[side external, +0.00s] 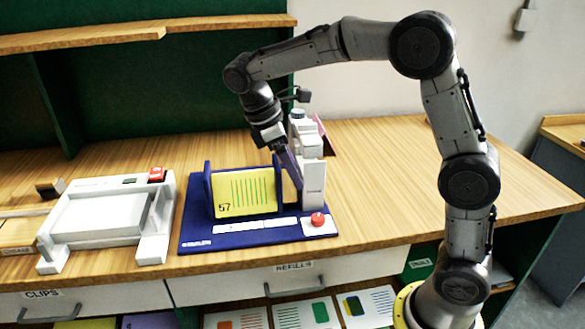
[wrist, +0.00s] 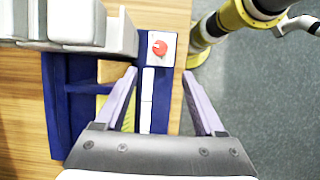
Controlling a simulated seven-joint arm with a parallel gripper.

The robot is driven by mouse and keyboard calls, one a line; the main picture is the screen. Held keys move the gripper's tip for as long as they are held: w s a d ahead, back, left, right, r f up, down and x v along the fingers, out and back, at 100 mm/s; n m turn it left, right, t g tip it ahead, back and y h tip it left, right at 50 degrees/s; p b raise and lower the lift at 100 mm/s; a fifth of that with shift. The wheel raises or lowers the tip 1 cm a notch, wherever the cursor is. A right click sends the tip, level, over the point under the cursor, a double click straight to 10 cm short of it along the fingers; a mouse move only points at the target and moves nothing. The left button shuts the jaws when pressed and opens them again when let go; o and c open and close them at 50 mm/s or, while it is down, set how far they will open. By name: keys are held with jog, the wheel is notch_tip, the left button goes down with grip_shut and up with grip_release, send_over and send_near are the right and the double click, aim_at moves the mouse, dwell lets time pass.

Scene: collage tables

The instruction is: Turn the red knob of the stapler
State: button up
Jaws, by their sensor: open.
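The stapler is a white and grey upright machine (side external: 313,165) on a dark blue base (side external: 195,232). Its red knob (side external: 318,218) sits on a white plate at the base's front right corner. In the wrist view the red knob (wrist: 159,47) shows at the top middle with a light mark on its face. My gripper (wrist: 163,85) is open, its two purple fingers spread apart. In the wrist view the knob lies beyond the fingertips, not touched by them. In the side view my gripper (side external: 290,168) is beside the white upright, above and behind the knob.
A yellow card marked 57 (side external: 243,193) stands in a blue holder left of the upright. A white and grey device (side external: 105,213) stands farther left on the wooden table. The table right of the blue base (side external: 390,190) is clear. Labelled drawers (side external: 245,285) lie below the front edge.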

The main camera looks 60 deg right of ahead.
jog(key=m+t+y, duration=0.3)
jog(key=m, duration=1.5)
send_near(318, 217)
notch_tip(318, 217, down, 8)
jog(key=shift+s+d+f, duration=0.1)
jog(key=shift+f, duration=0.15)
grip_shut()
